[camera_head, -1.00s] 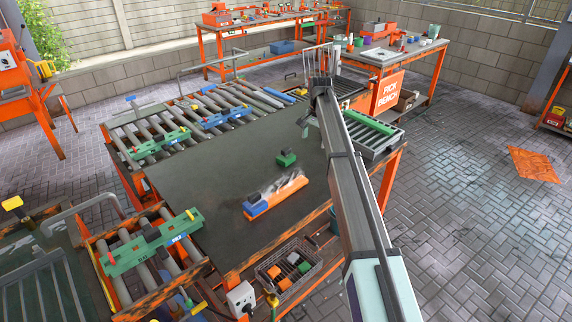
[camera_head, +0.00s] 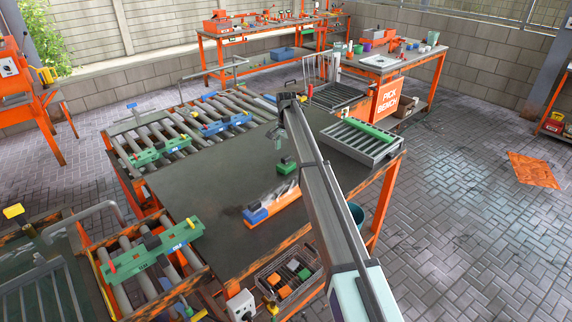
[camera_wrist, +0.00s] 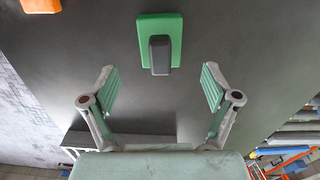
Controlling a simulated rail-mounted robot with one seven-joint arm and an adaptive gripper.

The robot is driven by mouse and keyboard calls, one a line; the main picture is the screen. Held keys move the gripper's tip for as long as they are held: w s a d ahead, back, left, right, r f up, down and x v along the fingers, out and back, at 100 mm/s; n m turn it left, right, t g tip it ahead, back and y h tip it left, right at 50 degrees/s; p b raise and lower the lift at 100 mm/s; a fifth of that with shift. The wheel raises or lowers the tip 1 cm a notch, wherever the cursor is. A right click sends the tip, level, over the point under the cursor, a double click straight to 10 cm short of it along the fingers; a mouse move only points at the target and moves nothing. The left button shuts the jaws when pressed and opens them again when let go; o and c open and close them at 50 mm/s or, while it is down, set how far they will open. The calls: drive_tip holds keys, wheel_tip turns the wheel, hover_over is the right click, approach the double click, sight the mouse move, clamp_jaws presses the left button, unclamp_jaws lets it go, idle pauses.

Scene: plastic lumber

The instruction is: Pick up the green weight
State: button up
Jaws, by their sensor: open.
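The green weight (camera_head: 286,166) is a small green block with a dark grip on top, standing on the dark table top (camera_head: 200,190). In the wrist view the green weight (camera_wrist: 173,30) is beyond the fingertips at the top centre, with its dark grip towards my gripper. My gripper (camera_wrist: 157,80) is open and empty, its two fingers apart, and nothing lies between them. In the head view my gripper (camera_head: 280,138) hangs above the table on the far side of the weight. I cannot tell its exact height.
An orange holder (camera_head: 275,207) with a blue block and grey pieces lies nearer on the table. Roller conveyors with green and blue fixtures (camera_head: 227,124) border the left. A grey tray (camera_head: 378,150) with a green bar is at the right. A wire basket (camera_head: 286,272) of coloured blocks sits below the front edge.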

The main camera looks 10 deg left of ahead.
sight(286, 157)
drive_tip(key=shift+s+a+f+p, duration=0.1)
drive_tip(key=shift+f+p, duration=1.2)
drive_tip(key=shift+f, duration=1.8)
drive_tip(key=shift+r, duration=0.1)
clamp_jaws()
